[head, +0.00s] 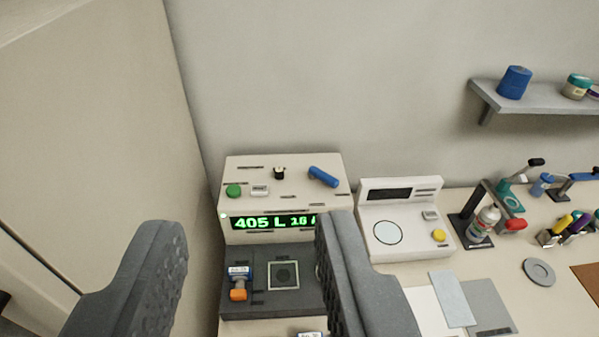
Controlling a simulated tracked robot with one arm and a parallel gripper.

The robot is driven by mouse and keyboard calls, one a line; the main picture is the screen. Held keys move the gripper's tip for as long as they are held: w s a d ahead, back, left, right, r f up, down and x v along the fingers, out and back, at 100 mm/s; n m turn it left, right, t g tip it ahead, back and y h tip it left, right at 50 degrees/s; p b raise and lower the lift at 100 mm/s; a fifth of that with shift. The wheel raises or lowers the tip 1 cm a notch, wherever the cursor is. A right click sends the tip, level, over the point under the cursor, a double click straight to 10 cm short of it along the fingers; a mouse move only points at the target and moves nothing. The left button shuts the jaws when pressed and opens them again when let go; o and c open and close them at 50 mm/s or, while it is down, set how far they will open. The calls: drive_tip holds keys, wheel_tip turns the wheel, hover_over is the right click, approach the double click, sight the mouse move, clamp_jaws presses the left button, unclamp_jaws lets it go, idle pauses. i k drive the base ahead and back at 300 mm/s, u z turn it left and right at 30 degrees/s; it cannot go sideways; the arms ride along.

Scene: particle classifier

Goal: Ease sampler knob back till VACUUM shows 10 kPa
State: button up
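The sampler unit (290,198) is a cream box with a dark lower panel, standing against the wall below centre. Its green display (272,223) reads "405 L" and then a number like 16 or 18; its right end is hidden by my right finger. A small black knob (279,173) sits on top, with a green button (233,190) to its left and a blue cylinder (323,176) to its right. I cannot read their labels. My gripper (250,226) is open and empty, its fingers in front of the unit. Part of the dark panel is hidden behind the right finger.
A white device (404,220) with a yellow button stands at right. Further right are a spray can (484,222), clamps and a grey disc (539,272). A shelf (535,97) hangs above.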

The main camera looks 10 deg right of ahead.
sight(279, 171)
drive_tip(key=i, duration=1)
drive_tip(key=z, duration=0.05)
